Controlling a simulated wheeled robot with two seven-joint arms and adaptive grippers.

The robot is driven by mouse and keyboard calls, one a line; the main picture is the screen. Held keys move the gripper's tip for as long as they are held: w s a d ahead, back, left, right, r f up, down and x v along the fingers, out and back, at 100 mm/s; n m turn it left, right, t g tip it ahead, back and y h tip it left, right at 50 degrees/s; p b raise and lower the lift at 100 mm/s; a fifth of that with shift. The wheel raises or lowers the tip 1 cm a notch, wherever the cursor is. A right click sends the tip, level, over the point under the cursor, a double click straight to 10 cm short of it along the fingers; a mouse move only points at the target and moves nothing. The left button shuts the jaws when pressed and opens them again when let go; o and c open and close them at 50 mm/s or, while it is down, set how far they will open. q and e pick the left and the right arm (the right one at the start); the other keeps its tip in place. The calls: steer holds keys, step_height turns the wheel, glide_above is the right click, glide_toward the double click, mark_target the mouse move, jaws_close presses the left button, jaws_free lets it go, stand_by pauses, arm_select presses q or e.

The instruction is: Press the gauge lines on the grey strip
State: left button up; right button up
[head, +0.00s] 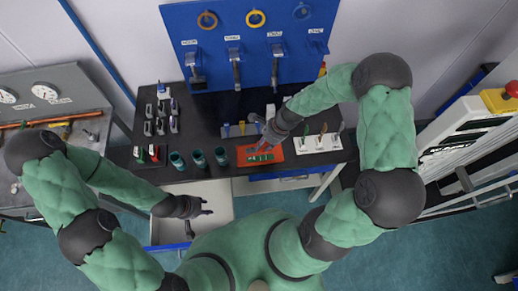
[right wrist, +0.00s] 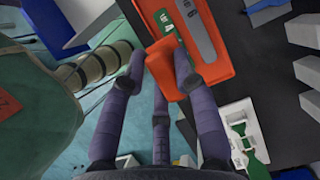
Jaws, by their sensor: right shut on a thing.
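An orange-red board (head: 246,160) lies near the front edge of the black bench. It also shows in the right wrist view (right wrist: 223,58). In that view a grey strip (right wrist: 193,25) lies on the board beside a green piece with white letters (right wrist: 162,20). My right gripper (head: 262,141) is over the board in the head view. In the wrist view its fingers (right wrist: 160,76) are closed around an orange block (right wrist: 160,64) close to the board's near end. Whether the block touches the board is unclear. My left gripper (head: 206,206) is open and empty, in front of the bench.
Dark teal cups (head: 199,158) stand left of the board. A white holder (head: 318,143) with coloured pieces stands to its right. Small clamps (head: 160,110) stand at the bench's left. A blue tool panel (head: 250,45) rises behind. An open drawer (head: 160,232) is below.

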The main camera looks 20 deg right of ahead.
arm_select(q)
step_height(320, 180, up, 11)
steer(key=p, duration=1)
steer(key=shift+p, duration=0.35)
arm_select(e)
step_height(320, 180, up, 12)
arm_select(q)
steer(key=shift+f, duration=0.1)
arm_select(e)
steer(key=shift+f, duration=0.2)
